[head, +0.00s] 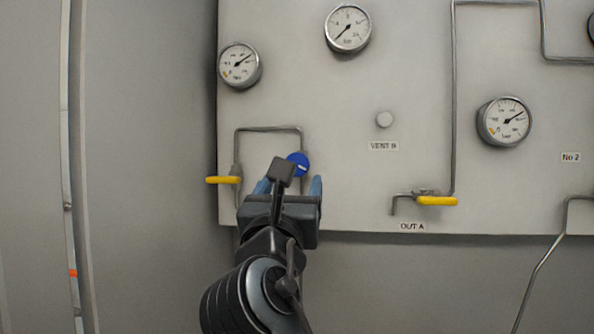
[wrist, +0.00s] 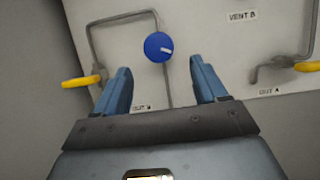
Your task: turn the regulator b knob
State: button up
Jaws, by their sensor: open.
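A round blue knob with a white mark (head: 299,163) sits on the grey panel, just below a bent pipe. It also shows in the wrist view (wrist: 158,47), beyond and between the fingertips. Its own label is not readable, so I cannot confirm that it is the regulator b knob. My gripper (head: 290,185) is in front of the panel with its blue fingers spread to either side of the knob in the picture. In the wrist view my gripper (wrist: 160,78) is open and empty, and the fingertips appear short of the knob. Part of the knob is hidden in the head view.
A yellow-handled valve (head: 223,180) is left of the knob. Another yellow valve (head: 437,201) sits to the right above the OUT A label (head: 412,227). A grey wall (head: 150,170) stands at the left.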

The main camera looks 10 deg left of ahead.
aim_at(299, 164)
jog(key=x, duration=0.2)
jog(key=p+x, duration=0.1)
jog(key=x, duration=0.5)
jog(key=shift+s+r+p, duration=0.1)
jog(key=shift+r+p, duration=0.15)
jog(key=shift+p, duration=0.05)
jog(key=c, duration=1)
